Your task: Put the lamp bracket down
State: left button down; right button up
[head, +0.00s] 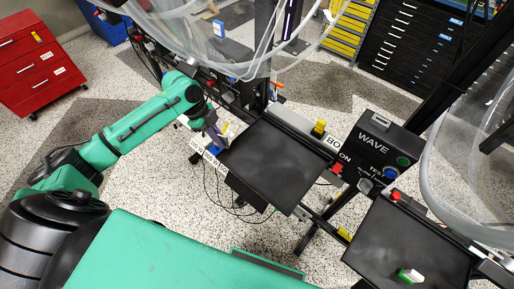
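My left arm reaches in from the left, and my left gripper (216,138) points down at the left edge of the middle black tray (278,165). Its fingers are small and partly hidden, so I cannot tell whether they are open or shut, or whether they hold anything. I cannot clearly make out the lamp bracket. A small green and white piece (411,276) lies on the right black tray (400,240); I cannot tell whether it is the bracket. My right gripper is not in view.
Large clear acrylic wheels (185,35) stand at the back left and right. A black control box (378,150) with buttons stands between the trays. The middle tray's surface looks clear. A red drawer cabinet (40,65) is at far left. Cables hang below the middle tray.

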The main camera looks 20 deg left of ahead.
pick_arm(q)
jog(key=d, duration=0.2)
jog(key=d+p, duration=0.1)
jog(key=d, duration=0.3)
jog(key=shift+w+d+r, duration=0.15)
jog(key=shift+d+r, duration=0.1)
jog(key=shift+r, duration=0.05)
jog(key=d, duration=0.1)
jog(key=d+p, duration=0.1)
jog(key=d, duration=0.1)
jog(key=shift+w+d+f, duration=0.35)
jog(key=f, duration=0.2)
jog(key=f+p, duration=0.1)
jog(key=shift+s+d+f, duration=0.15)
jog(key=shift+s, duration=0.1)
jog(key=shift+w+f, duration=0.1)
jog(key=shift+f, duration=0.05)
jog(key=c, duration=1)
grip_release()
jog(key=shift+c, duration=0.2)
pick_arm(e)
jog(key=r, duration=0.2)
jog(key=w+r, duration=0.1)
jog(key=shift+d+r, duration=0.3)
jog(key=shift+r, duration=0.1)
